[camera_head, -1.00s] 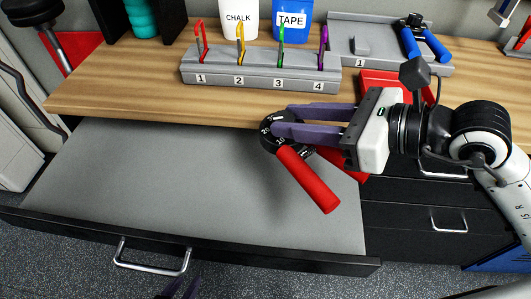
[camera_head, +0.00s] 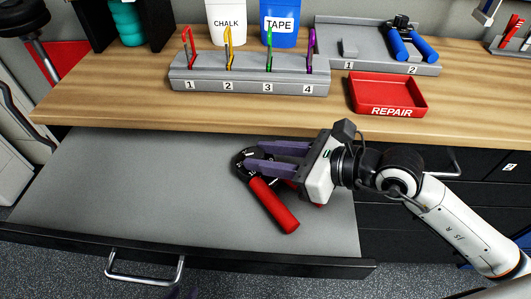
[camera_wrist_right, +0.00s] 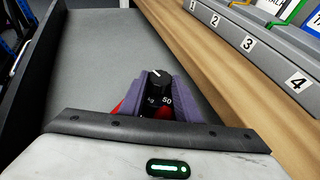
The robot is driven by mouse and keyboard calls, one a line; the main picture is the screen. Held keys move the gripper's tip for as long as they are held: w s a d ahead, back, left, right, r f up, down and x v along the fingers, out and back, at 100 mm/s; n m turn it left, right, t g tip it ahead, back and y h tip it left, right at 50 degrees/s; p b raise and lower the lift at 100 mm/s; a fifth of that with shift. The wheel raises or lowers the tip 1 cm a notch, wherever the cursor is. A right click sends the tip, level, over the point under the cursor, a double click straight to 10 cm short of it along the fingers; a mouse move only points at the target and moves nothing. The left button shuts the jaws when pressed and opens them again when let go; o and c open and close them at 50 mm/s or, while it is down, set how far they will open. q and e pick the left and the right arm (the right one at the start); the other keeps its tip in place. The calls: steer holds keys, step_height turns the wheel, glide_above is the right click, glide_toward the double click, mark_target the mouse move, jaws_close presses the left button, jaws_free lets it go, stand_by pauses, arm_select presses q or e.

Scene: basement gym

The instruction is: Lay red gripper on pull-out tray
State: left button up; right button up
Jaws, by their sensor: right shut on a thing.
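The red-handled hand gripper (camera_head: 273,204) has a black dial head and is held over the grey pull-out tray (camera_head: 110,180). My right gripper (camera_head: 252,158) is shut on its black head, with the red handles hanging toward the tray's front. I cannot tell whether the handles touch the tray. In the right wrist view, the dial (camera_wrist_right: 159,90) shows between the purple fingers, with bits of red beside them.
The tray is otherwise bare, with free room to the left. On the wooden top above stand a numbered hook rack (camera_head: 250,82), a red REPAIR bin (camera_head: 388,96) and a grey holder (camera_head: 340,62) with a blue-handled gripper (camera_head: 410,46). The tray's front wall (camera_head: 200,255) carries a metal handle.

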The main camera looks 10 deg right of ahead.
arm_select(q)
steer(key=shift+f, duration=0.1)
arm_select(e)
steer(key=shift+f, duration=0.2)
steer(key=o, duration=1.1)
arm_select(q)
steer(key=shift+w+r, duration=0.25)
steer(key=shift+r, duration=0.05)
arm_select(e)
steer(key=shift+o, duration=0.2)
steer(key=shift+r, duration=0.35)
steer(key=v, duration=0.5)
steer(key=b+v, duration=0.1)
steer(key=v, duration=0.4)
steer(key=shift+s+f, duration=0.1)
steer(key=shift+f, duration=0.1)
steer(key=shift+s+d+r, duration=0.25)
steer(key=shift+s+d, duration=0.1)
steer(key=shift+d, duration=0.15)
arm_select(q)
steer(key=shift+w+f, duration=0.1)
steer(key=shift+f, duration=0.3)
arm_select(e)
steer(key=shift+s+d+r, duration=0.15)
steer(key=shift+r, duration=0.1)
